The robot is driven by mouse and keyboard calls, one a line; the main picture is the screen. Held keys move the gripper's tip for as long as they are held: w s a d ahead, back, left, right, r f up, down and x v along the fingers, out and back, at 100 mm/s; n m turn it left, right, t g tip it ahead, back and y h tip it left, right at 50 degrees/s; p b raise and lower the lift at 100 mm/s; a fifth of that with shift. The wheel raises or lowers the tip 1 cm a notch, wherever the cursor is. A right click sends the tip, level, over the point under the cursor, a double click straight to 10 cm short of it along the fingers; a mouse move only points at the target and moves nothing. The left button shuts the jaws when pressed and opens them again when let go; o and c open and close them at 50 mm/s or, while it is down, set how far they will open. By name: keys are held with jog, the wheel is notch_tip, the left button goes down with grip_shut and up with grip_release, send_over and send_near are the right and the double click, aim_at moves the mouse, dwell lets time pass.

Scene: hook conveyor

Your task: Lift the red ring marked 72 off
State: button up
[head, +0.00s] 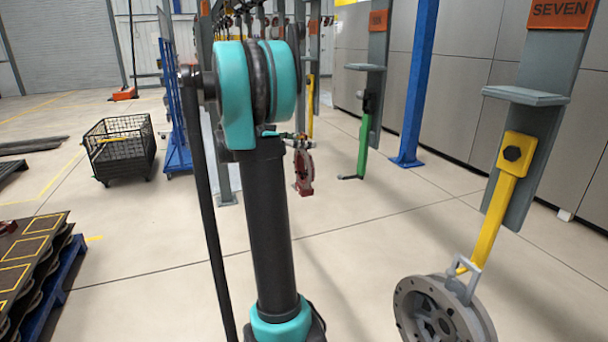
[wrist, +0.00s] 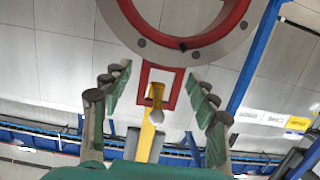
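A red ring (wrist: 232,25) with a grey flange fills the top of the wrist view. Its square red bracket (wrist: 144,82) lies around the tip of a yellow hook (wrist: 157,95). No number is legible on it. My gripper (wrist: 158,85) is open, with one green finger on each side of the bracket and a gap to both. In the head view, a dark red ring (head: 304,172) hangs beyond my arm, just below my gripper (head: 297,139), which is small and partly hidden there.
A grey flanged wheel (head: 445,310) hangs from a yellow hook (head: 488,225) under the SEVEN sign (head: 560,12), at the near right. A green hook (head: 363,145) hangs farther back. A blue post (head: 418,85), a wire cage (head: 122,148) and a pallet stack (head: 30,265) stand around open floor.

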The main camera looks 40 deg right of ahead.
aim_at(309, 131)
grip_shut()
jog(key=shift+r, duration=0.1)
dwell(0.4)
jog(key=shift+r, duration=1.7)
jog(key=w+a+f, duration=0.1)
jog(key=w+a, duration=0.1)
jog(key=a, duration=0.6)
jog(key=w+a, duration=0.2)
jog(key=a, duration=0.7)
jog(key=shift+a+f, duration=0.3)
jog(key=shift+f, duration=0.05)
jog(key=shift+w, duration=0.15)
jog(key=f+v, duration=0.1)
jog(key=v, duration=0.5)
jog(key=shift+a, duration=0.25)
